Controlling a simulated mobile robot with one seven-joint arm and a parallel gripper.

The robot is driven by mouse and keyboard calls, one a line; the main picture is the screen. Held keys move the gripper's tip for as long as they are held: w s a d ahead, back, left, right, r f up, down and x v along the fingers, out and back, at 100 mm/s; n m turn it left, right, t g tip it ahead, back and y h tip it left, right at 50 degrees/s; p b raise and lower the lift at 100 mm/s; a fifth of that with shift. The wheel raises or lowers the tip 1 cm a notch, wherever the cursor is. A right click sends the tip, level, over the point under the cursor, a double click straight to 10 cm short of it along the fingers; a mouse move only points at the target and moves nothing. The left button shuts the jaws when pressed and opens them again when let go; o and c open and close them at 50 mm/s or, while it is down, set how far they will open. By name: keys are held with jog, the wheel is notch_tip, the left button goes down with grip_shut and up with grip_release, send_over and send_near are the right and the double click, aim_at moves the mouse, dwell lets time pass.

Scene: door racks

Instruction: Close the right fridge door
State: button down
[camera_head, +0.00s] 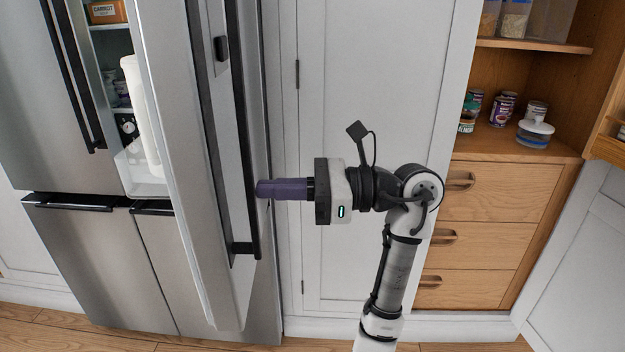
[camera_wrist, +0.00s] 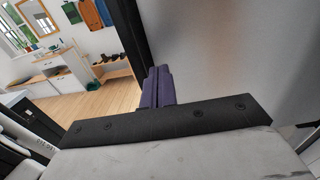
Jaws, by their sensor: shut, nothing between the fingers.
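The right fridge door (camera_head: 180,110) is steel with a long black vertical handle (camera_head: 222,140). It stands partly open, swung out toward the camera, with shelves and a white door bin showing behind it. My gripper (camera_head: 260,189) has purple fingers, shut and empty, pointing left at the door's outer face beside the handle's lower part. The tips are at or very near the handle; I cannot tell if they touch. In the wrist view the shut fingers (camera_wrist: 157,88) show in front of the door (camera_wrist: 215,50), beside the dark handle (camera_wrist: 134,40).
The left fridge door (camera_head: 35,90) looks shut, with drawers (camera_head: 100,260) below. A white tall cupboard (camera_head: 365,80) stands right of the fridge. Further right is a wooden pantry (camera_head: 485,200) with cans and drawers. The wrist view shows open wooden floor (camera_wrist: 90,100).

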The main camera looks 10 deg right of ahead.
aim_at(227, 189)
jog(key=a, duration=0.2)
jog(key=a+p, duration=0.1)
jog(key=a, duration=0.1)
jog(key=shift+w, duration=0.35)
jog(key=shift+a, duration=0.1)
